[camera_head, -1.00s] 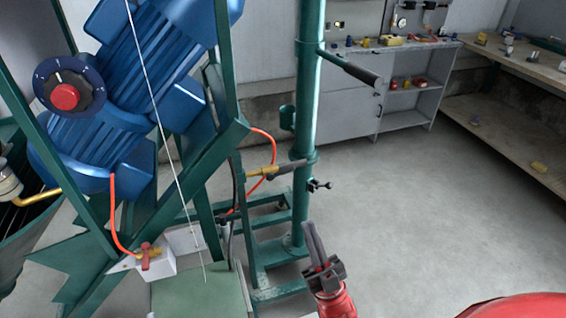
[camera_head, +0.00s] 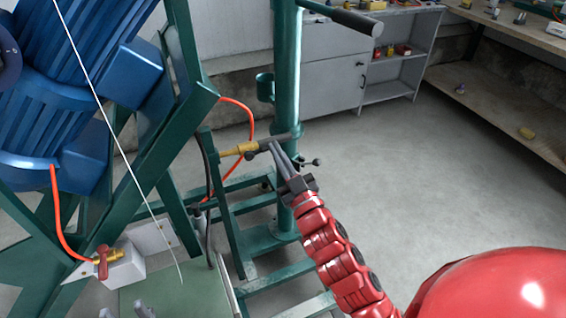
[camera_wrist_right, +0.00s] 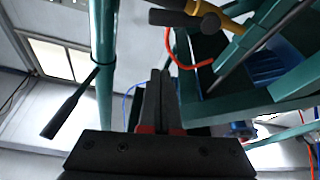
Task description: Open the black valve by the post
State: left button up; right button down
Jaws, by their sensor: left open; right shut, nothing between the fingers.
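The black valve has a brass body (camera_head: 240,148) and a dark handle (camera_head: 272,142) that reaches toward the green post (camera_head: 287,110). In the right wrist view the dark handle (camera_wrist_right: 175,18) and brass body (camera_wrist_right: 236,8) show at the top. My right gripper (camera_head: 277,150) is shut and empty, its fingertips close below the handle; I cannot tell whether they touch. In the right wrist view its fingers (camera_wrist_right: 160,78) point up, with the handle beyond the tips. My left gripper (camera_head: 151,311) is open, only its fingertips showing at the bottom edge.
A red-handled valve (camera_head: 103,260) sits on a white box at lower left. An orange hose (camera_head: 250,118) loops behind the black valve. A blue motor (camera_head: 60,110) and green frame fill the left. A lever (camera_head: 345,17) sticks out of the post.

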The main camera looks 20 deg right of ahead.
aim_at(261, 150)
jog(key=d+x, duration=0.1)
jog(key=x, duration=0.5)
jog(key=shift+s+f, duration=0.15)
jog(key=shift+f, duration=0.9)
jog(key=shift+s+f, duration=0.1)
jog(key=shift+f, duration=0.95)
jog(key=shift+d+f+m+h+b, duration=0.15)
jog(key=shift+f+m+h+b, duration=0.1)
jog(key=shift+f+m, duration=0.25)
jog(key=shift+d+f+m+h+b, duration=0.1)
jog(key=shift+d+f+m+h, duration=0.15)
jog(key=shift+m, duration=0.35)
jog(key=shift+r, duration=0.1)
